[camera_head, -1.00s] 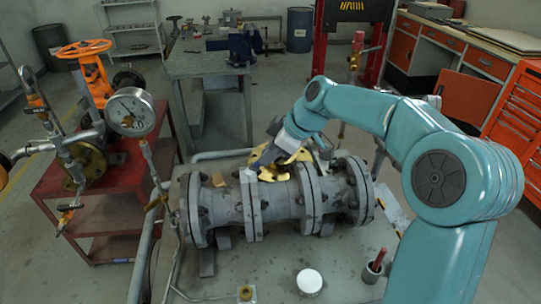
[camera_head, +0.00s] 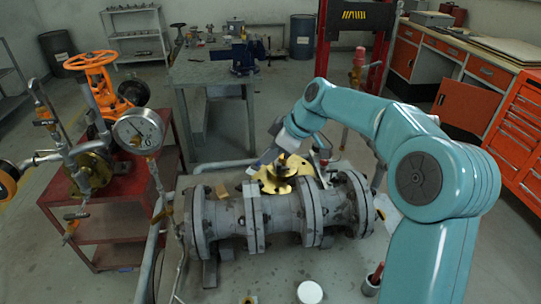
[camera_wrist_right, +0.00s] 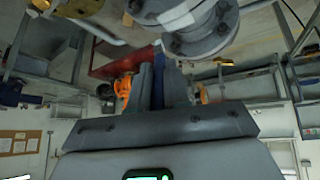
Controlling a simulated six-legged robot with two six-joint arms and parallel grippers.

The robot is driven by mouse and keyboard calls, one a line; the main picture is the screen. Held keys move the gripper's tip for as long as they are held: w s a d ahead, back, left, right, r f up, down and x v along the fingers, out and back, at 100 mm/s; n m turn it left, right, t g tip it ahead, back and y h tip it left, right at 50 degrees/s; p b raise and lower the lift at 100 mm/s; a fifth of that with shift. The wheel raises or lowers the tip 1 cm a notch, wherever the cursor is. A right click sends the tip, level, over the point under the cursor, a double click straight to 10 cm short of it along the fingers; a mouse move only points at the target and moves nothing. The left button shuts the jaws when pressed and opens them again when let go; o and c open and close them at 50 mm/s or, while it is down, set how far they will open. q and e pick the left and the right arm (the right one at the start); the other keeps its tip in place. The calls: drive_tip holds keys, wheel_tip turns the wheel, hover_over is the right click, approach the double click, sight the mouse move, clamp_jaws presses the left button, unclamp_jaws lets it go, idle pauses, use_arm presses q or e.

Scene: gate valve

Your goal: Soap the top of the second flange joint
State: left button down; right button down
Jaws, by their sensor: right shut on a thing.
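The grey flanged valve body (camera_head: 280,212) lies across the stand. Its second flange joint from the left (camera_head: 252,218) has a pale band along its edge and bolts around it. My right gripper (camera_head: 262,163) reaches in from the right, above and slightly behind that joint's top, apart from it as far as I can tell. In the right wrist view the gripper (camera_wrist_right: 160,85) is shut on a slim blue thing (camera_wrist_right: 157,48), mostly hidden between the fingers. The flanges (camera_wrist_right: 200,28) show beyond the fingertips. My left gripper is out of view.
A pressure gauge (camera_head: 138,131) and piping stand at left on a red cart (camera_head: 110,215). A white round container (camera_head: 310,292) and a dark cup (camera_head: 372,281) are in front.

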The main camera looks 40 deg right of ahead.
wheel_tip(320, 180, up, 3)
drive_tip(key=shift+w+f+p, duration=0.1)
drive_tip(key=shift+p, duration=0.7)
drive_tip(key=shift+r, duration=0.3)
drive_tip(key=shift+r+p, duration=1)
drive_tip(key=shift+r, duration=0.35)
drive_tip(key=shift+f, duration=0.1)
